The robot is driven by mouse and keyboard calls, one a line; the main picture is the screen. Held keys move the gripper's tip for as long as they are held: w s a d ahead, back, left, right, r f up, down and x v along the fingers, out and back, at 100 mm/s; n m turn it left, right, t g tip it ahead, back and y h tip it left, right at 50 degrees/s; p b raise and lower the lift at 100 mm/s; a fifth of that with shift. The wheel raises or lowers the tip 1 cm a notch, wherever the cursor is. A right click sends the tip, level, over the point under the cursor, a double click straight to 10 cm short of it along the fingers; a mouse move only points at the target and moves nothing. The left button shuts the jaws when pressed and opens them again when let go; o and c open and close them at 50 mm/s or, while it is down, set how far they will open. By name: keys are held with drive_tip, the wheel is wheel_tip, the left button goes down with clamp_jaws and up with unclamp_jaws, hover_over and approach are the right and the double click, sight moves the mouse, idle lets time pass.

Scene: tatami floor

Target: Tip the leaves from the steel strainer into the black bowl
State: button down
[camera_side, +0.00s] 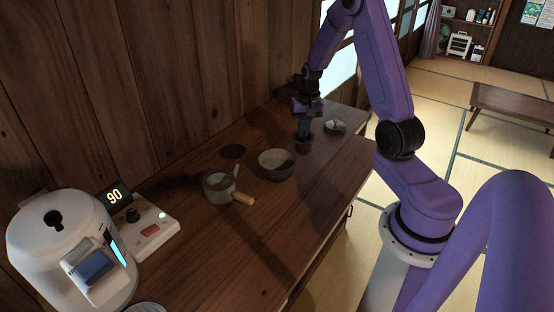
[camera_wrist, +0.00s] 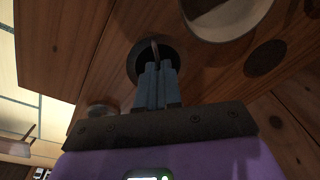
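My gripper (camera_side: 304,134) points down over a small dark cup (camera_side: 303,147) on the wooden counter. In the wrist view the fingers of my gripper (camera_wrist: 158,66) are close together over the dark round cup (camera_wrist: 137,65), with a thin curved handle (camera_wrist: 155,47) between their tips. What the handle belongs to is hidden. A round bowl (camera_side: 264,168), dark outside and paler inside, stands just left of the cup; it also shows at the top of the wrist view (camera_wrist: 225,32). I cannot clearly make out the steel strainer or any leaves.
A pot (camera_side: 213,190) with a wooden handle (camera_side: 243,198) stands left of the bowl. A dark disc (camera_side: 232,151) lies near the wall. A small dish (camera_side: 335,127) sits right of my gripper.

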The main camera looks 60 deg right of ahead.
drive_tip(key=shift+w+a+r+h, duration=0.1)
drive_tip(key=shift+w+a+h, duration=0.1)
drive_tip(key=shift+a+h, duration=0.4)
drive_tip(key=shift+w+a+r+h, duration=0.15)
drive_tip(key=shift+a+h, duration=0.25)
drive_tip(key=shift+a, duration=0.3)
drive_tip(key=w+a+g+h, duration=0.1)
drive_tip(key=a+g+h, duration=0.1)
drive_tip(key=a+h, duration=0.4)
drive_tip(key=shift+w+a+r+h, duration=0.15)
drive_tip(key=shift+w+h, duration=0.25)
drive_tip(key=shift+h, duration=0.2)
drive_tip(key=shift+w+a+f+g+h+b, duration=0.1)
drive_tip(key=shift+a+f+g+h+b, duration=0.15)
drive_tip(key=shift+h, duration=0.55)
drive_tip(key=shift+w+a+g+h+b, duration=0.15)
drive_tip(key=shift+a+g+h, duration=0.2)
drive_tip(key=shift+h, duration=0.45)
drive_tip(key=shift+a, duration=0.1)
drive_tip(key=shift+a+h, duration=0.25)
drive_tip(key=shift+h, duration=0.05)
drive_tip(key=shift+w+a+f+h+b, duration=0.2)
drive_tip(key=shift+a+h+b, duration=0.3)
drive_tip(key=shift+a+h, duration=0.15)
drive_tip(key=shift+a+f+n+g+h+b, duration=0.2)
drive_tip(key=shift+a+n+g+h+b, duration=0.1)
drive_tip(key=shift+g+h+b, duration=0.3)
